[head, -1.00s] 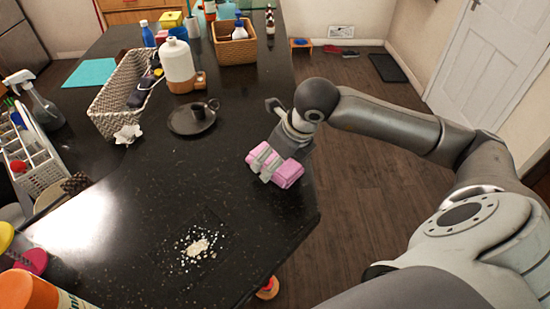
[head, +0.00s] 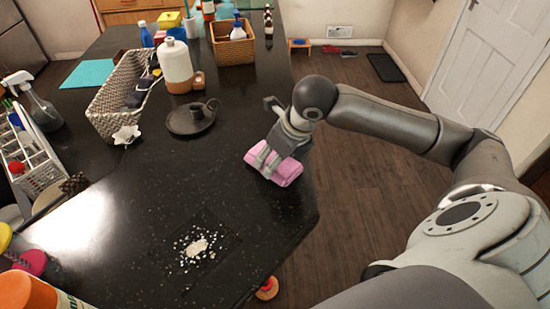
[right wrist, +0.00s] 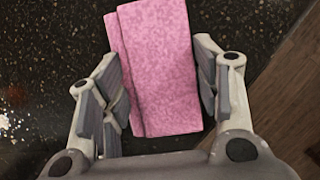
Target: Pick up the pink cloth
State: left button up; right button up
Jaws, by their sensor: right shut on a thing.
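The pink cloth (head: 287,172) is a folded block at the right edge of the dark countertop. My right gripper (head: 266,160) is over it with its fingers closed on the cloth's sides. In the right wrist view the cloth (right wrist: 158,70) lies between the two fingers of the right gripper (right wrist: 160,92), with the dark counter behind it. I cannot tell whether the cloth touches the counter. My left gripper is not in view.
A heap of white crumbs (head: 196,248) lies on the counter in front. A black candle holder (head: 192,120), a woven basket (head: 120,100) and a white jug (head: 177,66) stand farther back. The counter's right edge drops to a wooden floor (head: 365,200).

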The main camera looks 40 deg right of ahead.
jog(key=shift+r, duration=0.35)
jog(key=s+r, duration=0.1)
jog(key=r, duration=0.1)
jog(key=s+a+r+b, duration=0.1)
jog(key=s+r, duration=0.1)
jog(key=r, duration=0.1)
jog(key=s+a+r+b, duration=0.1)
jog(key=r, duration=0.2)
jog(key=shift+s, duration=0.3)
jog(key=s+a+r+b, duration=0.3)
jog(key=s+b, duration=0.3)
jog(key=s, duration=0.2)
jog(key=shift+a+r+b, duration=0.3)
jog(key=shift+a+r, duration=0.05)
jog(key=shift+r, duration=0.05)
jog(key=shift+s, duration=0.1)
jog(key=o, duration=0.4)
jog(key=c, duration=0.3)
